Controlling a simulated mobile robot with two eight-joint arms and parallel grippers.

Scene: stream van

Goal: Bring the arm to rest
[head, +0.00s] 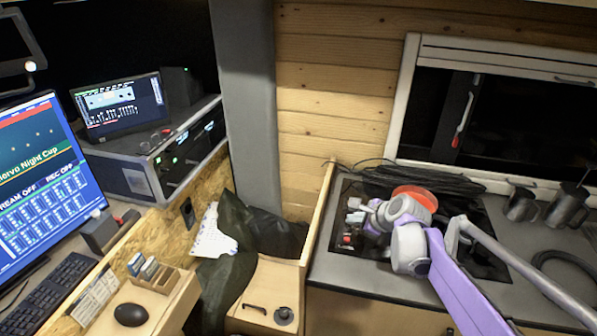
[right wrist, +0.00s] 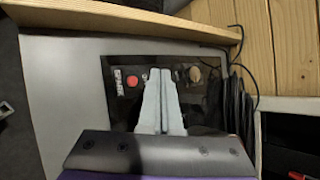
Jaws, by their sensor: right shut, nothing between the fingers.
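My right arm comes in from the right in the head view, over the grey counter. Its gripper (head: 355,210) is above the left part of a dark panel (head: 345,185) set in the counter. In the right wrist view the two pale fingers of the right gripper (right wrist: 166,72) lie side by side, shut and empty. They point over the dark panel (right wrist: 122,62), with a red round button (right wrist: 132,80) just left of the fingertips. I cannot tell whether the fingertips touch the panel. My left gripper is not in view.
A wooden divider (head: 318,220) borders the counter's left side. Coiled black cable (head: 425,179) lies behind the arm. Metal mugs (head: 567,206) stand at the right by the window. A monitor (head: 40,190), keyboard (head: 48,298) and mouse (head: 131,314) are at the left desk.

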